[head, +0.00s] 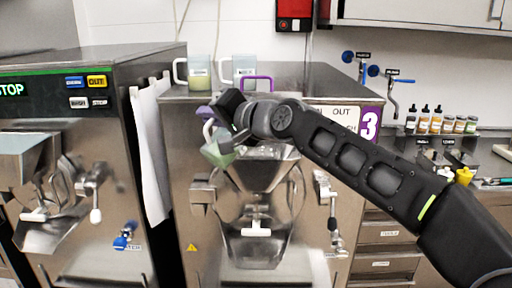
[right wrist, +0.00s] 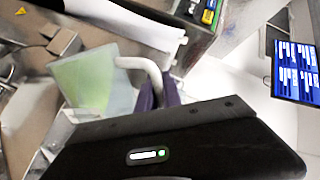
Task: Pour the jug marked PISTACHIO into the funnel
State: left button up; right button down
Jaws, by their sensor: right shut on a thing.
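My right gripper (head: 215,117) is shut on the handle of a translucent jug (head: 217,152) with pale green contents. The jug is tilted over the left side of the steel funnel (head: 268,173) on the front of machine 3. In the right wrist view the jug (right wrist: 95,82) shows pale green inside, and its white handle (right wrist: 143,68) runs to the purple finger parts (right wrist: 165,95). No label can be read on the held jug, and I cannot see whether anything flows out. My left gripper is not in view.
Two other jugs, one with green contents (head: 199,78) and one pale (head: 243,70), stand on top of machine 3 beside a purple loop handle (head: 257,80). Another machine (head: 95,135) stands at left. Small bottles (head: 436,120) line the right counter.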

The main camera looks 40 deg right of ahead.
jog(key=shift+d+r+m+p, duration=0.2)
jog(key=shift+r+m+p, duration=0.1)
jog(key=shift+r+p, duration=0.15)
jog(key=shift+d+f, duration=0.1)
jog(key=shift+f, duration=0.05)
jog(key=shift+w+d+m+y, duration=0.15)
jog(key=shift+d+m+y, duration=0.15)
jog(key=shift+d+m, duration=0.2)
jog(key=shift+w+d+f, duration=0.1)
jog(key=shift+d, duration=0.1)
jog(key=shift+w+d+m, duration=0.15)
jog(key=shift+d+m, duration=0.25)
jog(key=shift+d, duration=0.65)
jog(key=shift+w+d+r, duration=0.1)
jog(key=shift+d+r, duration=0.2)
jog(key=shift+d, duration=0.2)
jog(key=shift+w+d+r+m, duration=0.1)
jog(key=shift+d+r+m, duration=0.05)
jog(key=shift+m, duration=0.25)
jog(key=shift+d+r+m, duration=0.15)
jog(key=shift+r+m, duration=0.05)
jog(key=shift+m, duration=0.2)
